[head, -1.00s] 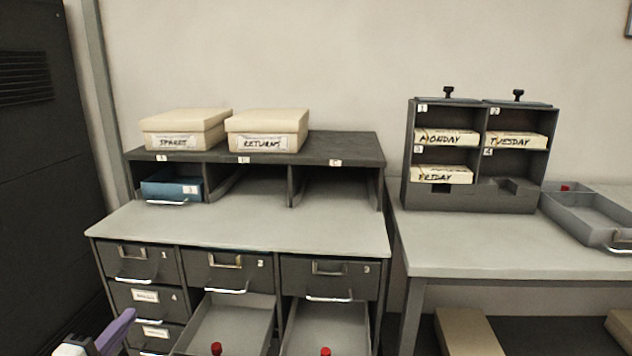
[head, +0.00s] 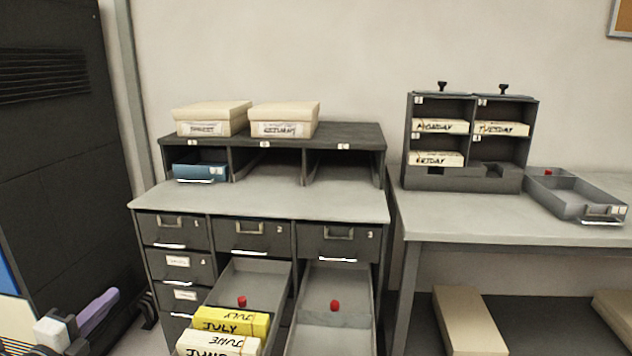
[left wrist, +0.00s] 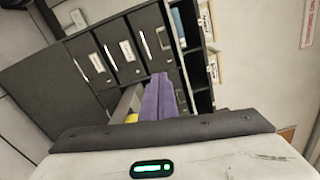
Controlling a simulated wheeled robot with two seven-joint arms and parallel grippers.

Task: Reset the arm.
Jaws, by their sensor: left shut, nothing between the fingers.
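My left gripper (head: 112,294) is at the lower left of the head view, beside the drawer cabinet. Its purple fingers are pressed together with nothing between them, and they also show in the left wrist view (left wrist: 158,80) with the cabinet beyond. My right gripper is in neither view. The grey cabinet (head: 350,202) has two drawers pulled out. The middle drawer (head: 262,273) holds a yellow JULY pack (head: 232,322) and a cream JUNE pack (head: 215,343). The right drawer (head: 335,335) has a red knob in it.
SPARES and RETURNS boxes (head: 284,120) sit on the cabinet's shelf, above a blue tray (head: 200,172). On the right table (head: 450,220) stand a sorting rack (head: 480,183) with labelled packs and a grey tray (head: 565,205). A dark tall unit (head: 60,170) is at left.

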